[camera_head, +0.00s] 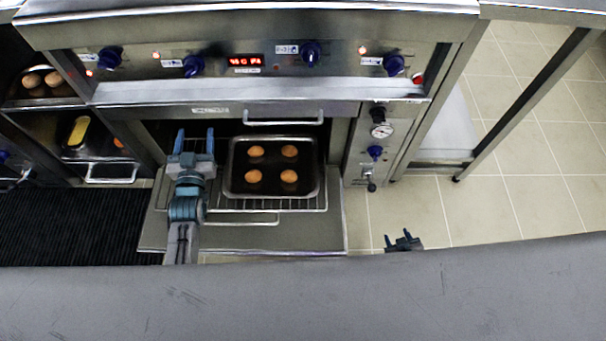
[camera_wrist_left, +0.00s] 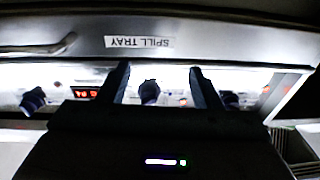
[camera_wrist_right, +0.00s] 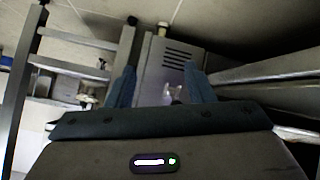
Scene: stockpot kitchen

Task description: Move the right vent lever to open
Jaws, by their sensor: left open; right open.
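A small lever with a dark end (camera_head: 371,186) sits low on the steel panel right of the open oven, below a blue knob (camera_head: 375,152) and a round gauge (camera_head: 381,131). I cannot read its marking or its setting. My right gripper (camera_head: 398,240) is open and empty, below and right of that panel, apart from the lever. In the right wrist view a small pale fitting (camera_wrist_right: 172,94) shows between the fingers; I cannot tell if it is the lever. My left gripper (camera_head: 195,143) is open and empty in front of the oven opening, left of the baking tray.
A baking tray (camera_head: 232,185) with several brown rolls rests on a wire rack over the lowered oven door (camera_head: 335,225). A control strip with blue knobs (camera_head: 310,52) runs above. A steel counter edge (camera_head: 300,300) crosses the front. Tiled floor (camera_head: 500,215) is clear at right.

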